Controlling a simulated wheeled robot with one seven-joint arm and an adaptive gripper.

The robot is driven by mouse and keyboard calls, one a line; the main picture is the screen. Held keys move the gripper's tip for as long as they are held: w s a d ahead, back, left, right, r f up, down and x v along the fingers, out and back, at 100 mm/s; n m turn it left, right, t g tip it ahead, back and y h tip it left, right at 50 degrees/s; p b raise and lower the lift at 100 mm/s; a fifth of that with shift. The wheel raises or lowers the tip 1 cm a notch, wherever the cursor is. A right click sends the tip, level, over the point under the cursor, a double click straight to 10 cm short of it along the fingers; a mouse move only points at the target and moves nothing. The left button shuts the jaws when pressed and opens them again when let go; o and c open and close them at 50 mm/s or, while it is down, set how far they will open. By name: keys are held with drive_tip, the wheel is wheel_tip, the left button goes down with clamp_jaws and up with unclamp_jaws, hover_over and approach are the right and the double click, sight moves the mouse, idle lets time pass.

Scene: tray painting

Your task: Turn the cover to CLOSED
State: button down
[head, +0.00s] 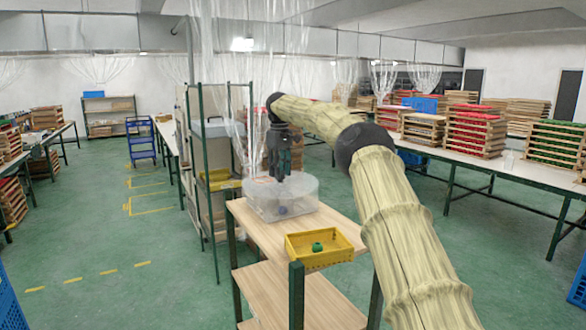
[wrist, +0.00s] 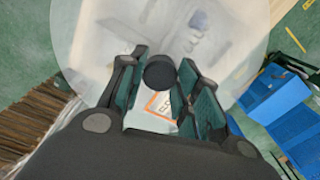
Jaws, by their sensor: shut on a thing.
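The cover (head: 306,187) is a round, translucent disc on top of a clear box (head: 264,207) on the wooden table. It fills much of the wrist view (wrist: 90,35), with a dark round knob (wrist: 160,70). My gripper (head: 281,179) reaches down over the cover. In the wrist view its green-padded fingers (wrist: 161,85) stand on both sides of the knob, shut on it. A white label with an orange border (wrist: 160,103) shows between the fingers. Its lettering is partly hidden, and I cannot read it surely. Blurred shapes show through the cover.
A yellow crate (head: 340,240) with a small green thing (head: 317,247) stands at the table's near end. A dark green post (head: 297,295) rises at the table's near corner. A green-framed rack (head: 207,150) stands behind. The floor at left is open.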

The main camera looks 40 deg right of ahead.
drive_tip(key=shift+w+r, duration=0.1)
drive_tip(key=shift+r, duration=0.2)
drive_tip(key=c, duration=1.4)
unclamp_jaws()
drive_tip(key=o, duration=0.3)
drive_tip(key=shift+o, duration=0.3)
drive_tip(key=shift+f, duration=0.2)
drive_tip(key=shift+d, duration=0.1)
drive_tip(key=shift+r, duration=3.7)
